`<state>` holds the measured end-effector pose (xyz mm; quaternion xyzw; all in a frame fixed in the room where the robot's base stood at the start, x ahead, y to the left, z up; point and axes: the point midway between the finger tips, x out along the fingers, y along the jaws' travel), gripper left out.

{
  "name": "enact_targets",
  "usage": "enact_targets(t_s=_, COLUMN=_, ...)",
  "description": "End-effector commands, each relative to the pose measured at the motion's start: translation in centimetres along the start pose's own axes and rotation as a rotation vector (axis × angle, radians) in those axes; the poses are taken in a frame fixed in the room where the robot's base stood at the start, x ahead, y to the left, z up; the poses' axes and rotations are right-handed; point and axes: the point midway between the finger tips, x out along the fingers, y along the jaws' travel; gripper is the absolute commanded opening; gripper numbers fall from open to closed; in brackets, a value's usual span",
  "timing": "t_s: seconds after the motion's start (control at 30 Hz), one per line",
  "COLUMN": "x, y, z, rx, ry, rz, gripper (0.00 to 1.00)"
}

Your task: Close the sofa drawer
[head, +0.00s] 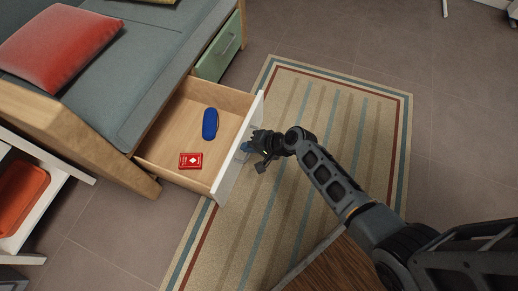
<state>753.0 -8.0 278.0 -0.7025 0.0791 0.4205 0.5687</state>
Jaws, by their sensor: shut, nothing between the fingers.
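The sofa (72,88) with grey-green cushions stands at the upper left. Its wooden drawer (172,136) is pulled well out, with a white front panel (239,150) facing right. A blue oblong case (210,124) and a red card box (190,161) lie in the drawer. The fingers are shut with nothing visible held. Whether they touch the front cannot be told.
A second drawer with a green front (219,47) is under the sofa farther back and looks shut. A striped rug (345,120) covers the floor under my arm. A white unit with an orange tray (20,190) stands at the left. A wooden surface (340,268) is at the bottom.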

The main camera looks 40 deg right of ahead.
Motion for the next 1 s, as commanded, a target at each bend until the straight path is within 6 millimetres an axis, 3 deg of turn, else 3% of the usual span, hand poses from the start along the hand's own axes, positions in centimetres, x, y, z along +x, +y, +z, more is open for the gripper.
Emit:
enact_targets(t_s=0.67, x=1.1, y=-1.2, z=-0.1, rx=-0.001, ry=0.002, rz=-0.002, gripper=0.0)
enact_targets(t_s=1.0, x=5.9, y=-5.5, z=0.0, rx=-0.005, ry=-0.001, rz=-0.003, gripper=0.0)
